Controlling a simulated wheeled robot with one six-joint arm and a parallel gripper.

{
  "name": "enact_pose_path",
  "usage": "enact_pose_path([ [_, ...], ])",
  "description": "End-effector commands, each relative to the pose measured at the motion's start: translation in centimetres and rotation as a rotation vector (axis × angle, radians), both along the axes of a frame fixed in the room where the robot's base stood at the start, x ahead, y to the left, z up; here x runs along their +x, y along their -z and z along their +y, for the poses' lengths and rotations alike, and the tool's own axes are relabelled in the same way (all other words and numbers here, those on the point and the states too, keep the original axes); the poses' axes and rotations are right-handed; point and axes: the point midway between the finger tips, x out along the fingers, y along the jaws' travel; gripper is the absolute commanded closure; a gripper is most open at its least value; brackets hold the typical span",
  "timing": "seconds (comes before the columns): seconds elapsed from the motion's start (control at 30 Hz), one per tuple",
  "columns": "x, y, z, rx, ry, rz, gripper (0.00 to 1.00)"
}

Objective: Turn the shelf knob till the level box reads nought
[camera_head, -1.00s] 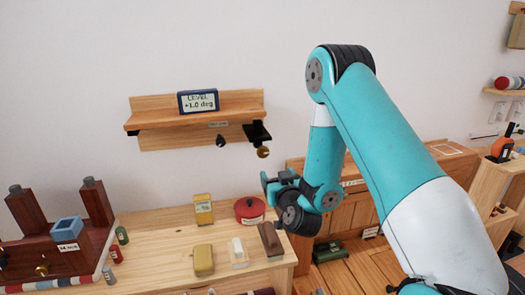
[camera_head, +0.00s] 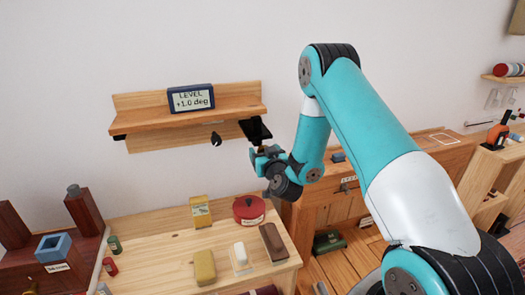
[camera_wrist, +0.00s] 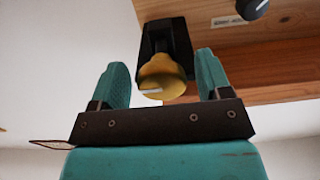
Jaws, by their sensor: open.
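The level box (camera_head: 190,98) stands on the wooden shelf (camera_head: 150,117) and reads +1.0 deg. A brass knob (camera_wrist: 161,76) hangs from a black bracket (camera_head: 255,129) at the shelf's right end. My gripper (camera_head: 265,155) is just below that bracket and largely hides the knob in the head view. In the wrist view my gripper (camera_wrist: 161,66) is open, with one teal finger on each side of the brass knob. Gaps show on both sides, so it is not gripped. A smaller black knob (camera_head: 216,139) sits on the shelf's lower board, to the left.
A dark red wooden stand (camera_head: 84,211) is at the left. The wall around the shelf is clear.

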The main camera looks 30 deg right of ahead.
Motion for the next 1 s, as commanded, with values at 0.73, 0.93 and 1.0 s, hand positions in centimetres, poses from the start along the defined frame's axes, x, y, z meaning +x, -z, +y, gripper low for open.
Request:
enact_pose_path([
  [0.73, -0.04, 0.02, -0.11, 0.039, 0.001, -0.011, 0.77],
  [0.93, -0.04, 0.04, -0.1, 0.147, 0.001, -0.042, 0.77],
  [1.0, -0.04, 0.05, -0.09, 0.199, 0.001, -0.057, 0.77],
])
